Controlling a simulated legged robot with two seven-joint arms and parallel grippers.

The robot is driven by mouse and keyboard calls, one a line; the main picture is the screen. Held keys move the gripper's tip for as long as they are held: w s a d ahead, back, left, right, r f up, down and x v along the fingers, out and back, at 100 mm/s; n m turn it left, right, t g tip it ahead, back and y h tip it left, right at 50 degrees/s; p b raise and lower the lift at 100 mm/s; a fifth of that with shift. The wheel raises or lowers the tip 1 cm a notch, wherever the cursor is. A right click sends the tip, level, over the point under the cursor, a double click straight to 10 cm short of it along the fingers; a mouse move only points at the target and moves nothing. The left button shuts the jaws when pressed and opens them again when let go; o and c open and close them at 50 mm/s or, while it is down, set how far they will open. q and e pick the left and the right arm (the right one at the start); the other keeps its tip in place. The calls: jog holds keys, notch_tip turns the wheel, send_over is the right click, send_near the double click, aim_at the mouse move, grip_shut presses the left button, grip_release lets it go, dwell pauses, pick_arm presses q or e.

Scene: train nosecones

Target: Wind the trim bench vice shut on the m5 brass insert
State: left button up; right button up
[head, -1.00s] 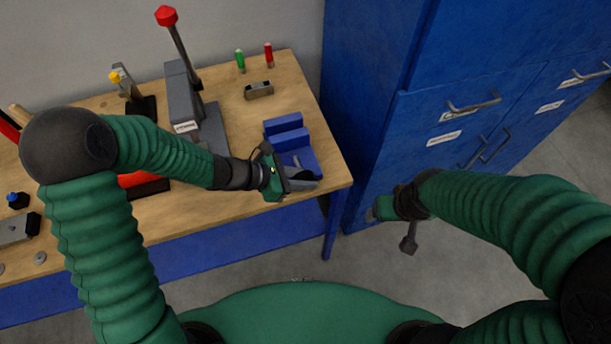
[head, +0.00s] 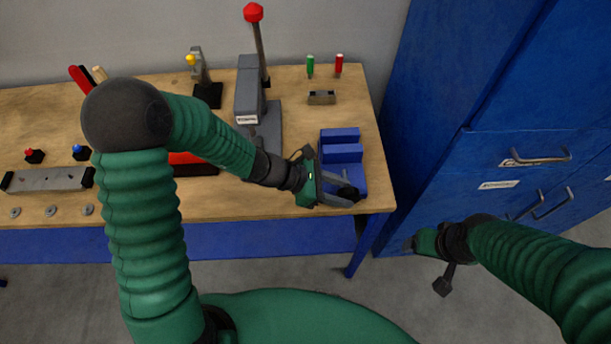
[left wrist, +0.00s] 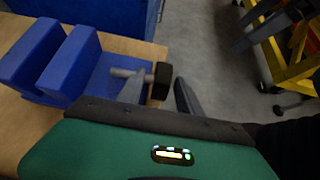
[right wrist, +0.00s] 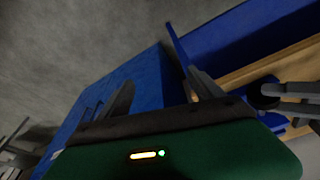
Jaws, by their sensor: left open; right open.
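The blue trim bench vice (head: 342,153) stands at the front right corner of the bench, and its two blue jaw blocks show in the left wrist view (left wrist: 68,62) with a gap between them. Its grey screw ends in a black knob (left wrist: 161,80), which faces the bench's front edge. My left gripper (head: 345,193) is open at the knob, with a finger on either side of it in the left wrist view; contact cannot be told. My right gripper (head: 416,243) is open and empty off the bench, before the blue cabinet. I cannot make out the brass insert.
A grey press (head: 250,100) with a red-topped lever stands left of the vice. A small metal block (head: 322,97) and green and red tools (head: 310,67) are behind it. The blue cabinet (head: 480,150) rises at the right. Bare bench (head: 355,95) lies behind the vice.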

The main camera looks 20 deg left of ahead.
pick_arm(q)
jog(key=p+v, duration=0.1)
jog(key=v, duration=1.3)
jog(key=shift+w+a, duration=0.1)
